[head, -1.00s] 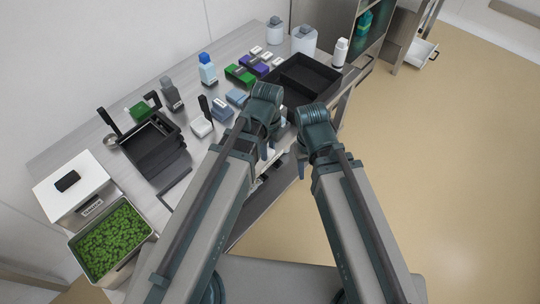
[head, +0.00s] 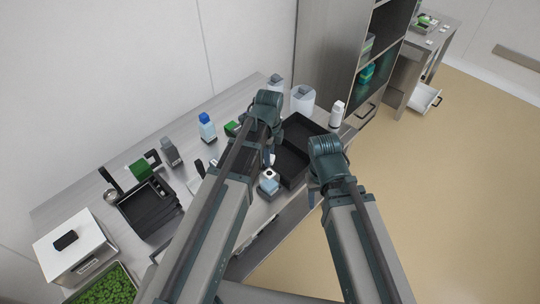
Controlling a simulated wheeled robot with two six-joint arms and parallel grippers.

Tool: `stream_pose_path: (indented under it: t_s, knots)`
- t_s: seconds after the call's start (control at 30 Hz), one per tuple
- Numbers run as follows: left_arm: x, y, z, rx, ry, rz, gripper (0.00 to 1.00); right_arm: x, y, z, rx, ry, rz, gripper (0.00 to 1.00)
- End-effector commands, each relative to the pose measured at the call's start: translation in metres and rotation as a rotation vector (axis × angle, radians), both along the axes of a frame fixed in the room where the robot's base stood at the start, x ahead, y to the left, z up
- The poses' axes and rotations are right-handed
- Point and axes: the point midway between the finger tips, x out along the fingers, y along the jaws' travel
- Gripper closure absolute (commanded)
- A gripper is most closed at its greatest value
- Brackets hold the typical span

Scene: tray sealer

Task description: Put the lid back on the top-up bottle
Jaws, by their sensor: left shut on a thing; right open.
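My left gripper (head: 268,158) reaches over the table beside the black divided tray. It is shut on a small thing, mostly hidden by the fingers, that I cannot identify. Just below its fingertips is a blue-grey block-like item (head: 268,188) with a white top and a dark round spot; I cannot tell if they touch. My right gripper (head: 315,192) is open and empty, past the table's front edge. A clear blue bottle with a blue cap (head: 207,127), a grey bottle (head: 170,152) and a white bottle (head: 337,114) stand upright. Which one is the top-up bottle is unclear.
The black divided tray (head: 302,122) lies at the table's right. Black stacked trays (head: 150,208), a white lidded box (head: 75,243) and a green-filled bin (head: 104,284) are at left. A cabinet (head: 325,50) stands behind; floor at right is clear.

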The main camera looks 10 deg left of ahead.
Motion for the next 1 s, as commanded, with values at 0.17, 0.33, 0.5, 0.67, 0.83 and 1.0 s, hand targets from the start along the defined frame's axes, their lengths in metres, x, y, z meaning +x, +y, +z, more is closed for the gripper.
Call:
stream_pose_path:
  t_s: [0.17, 0.33, 0.5, 0.67, 0.83, 1.0]
  knots:
    - [0.000, 0.000, -0.010, 0.000, 0.000, -0.001, 1.00, 0.000, 0.000, -0.010, 0.000, 0.000, 0.000, 0.50]
    - [0.000, 0.000, -0.023, 0.000, 0.000, -0.001, 1.00, 0.000, 0.000, -0.023, 0.000, 0.000, 0.000, 0.50]
    - [0.000, 0.000, -0.040, 0.000, 0.000, -0.001, 1.00, 0.000, 0.000, -0.040, 0.000, 0.000, 0.000, 0.50]
    - [0.000, 0.000, -0.054, 0.000, 0.000, -0.001, 1.00, 0.000, 0.000, -0.054, 0.000, 0.000, 0.000, 0.50]
    - [0.000, 0.000, -0.062, 0.000, 0.000, -0.001, 1.00, 0.000, 0.000, -0.062, 0.000, 0.000, 0.000, 0.50]
    - [0.000, 0.000, -0.063, 0.000, 0.000, -0.001, 1.00, 0.000, 0.000, -0.063, 0.000, 0.000, 0.000, 0.50]
